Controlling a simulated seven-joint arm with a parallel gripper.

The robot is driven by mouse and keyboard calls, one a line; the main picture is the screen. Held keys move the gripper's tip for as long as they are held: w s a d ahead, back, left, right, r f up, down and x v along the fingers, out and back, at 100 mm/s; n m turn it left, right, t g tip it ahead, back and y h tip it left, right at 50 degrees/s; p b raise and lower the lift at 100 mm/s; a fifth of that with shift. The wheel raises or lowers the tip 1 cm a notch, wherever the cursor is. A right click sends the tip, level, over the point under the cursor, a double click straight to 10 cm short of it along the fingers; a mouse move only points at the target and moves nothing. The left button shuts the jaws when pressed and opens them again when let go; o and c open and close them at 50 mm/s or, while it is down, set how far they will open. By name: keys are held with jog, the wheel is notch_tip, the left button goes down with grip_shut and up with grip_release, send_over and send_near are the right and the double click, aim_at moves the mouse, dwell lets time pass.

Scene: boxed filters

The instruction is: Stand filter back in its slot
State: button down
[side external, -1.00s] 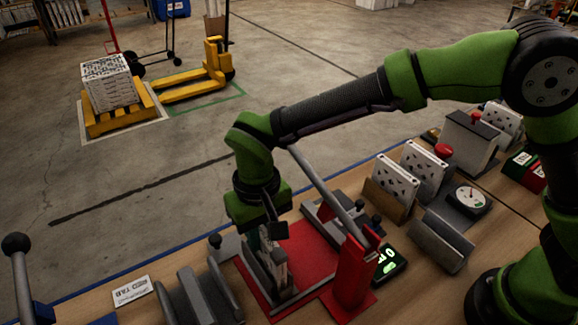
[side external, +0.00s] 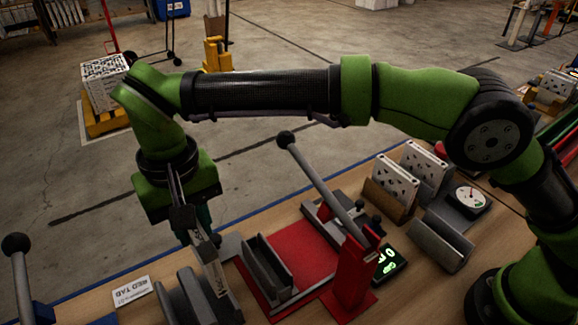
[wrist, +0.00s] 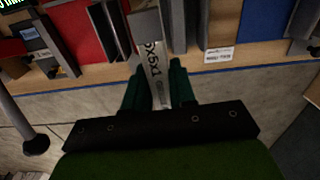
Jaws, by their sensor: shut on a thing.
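My gripper (side external: 195,235) is shut on a thin boxed filter (side external: 217,278), above the left part of the bench. The filter's narrow edge carries a printed label; it also shows between my green fingers in the wrist view (wrist: 155,62). A grey slotted holder (side external: 186,300) stands just left of the filter at the front edge of the picture. I cannot tell whether the filter's lower end is in a slot or above it. The red fixture (side external: 303,245) has an empty grey channel (side external: 262,270) to the right of the filter.
The fixture's lever (side external: 320,180) with a black ball sticks up right of my gripper. A green-lit display (side external: 388,263), filters in a brown stand (side external: 390,190) and a gauge (side external: 470,198) lie further right. A white tag card (side external: 132,290) lies left of the holder.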

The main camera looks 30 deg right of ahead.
jog(key=shift+a+r, duration=0.35)
jog(key=shift+r, duration=0.45)
jog(key=shift+s, duration=0.1)
jog(key=shift+f, duration=0.1)
jog(key=shift+f, duration=2.35)
jog(key=shift+f, duration=0.25)
jog(key=shift+f, duration=0.85)
jog(key=shift+f, duration=0.45)
jog(key=shift+f, duration=0.75)
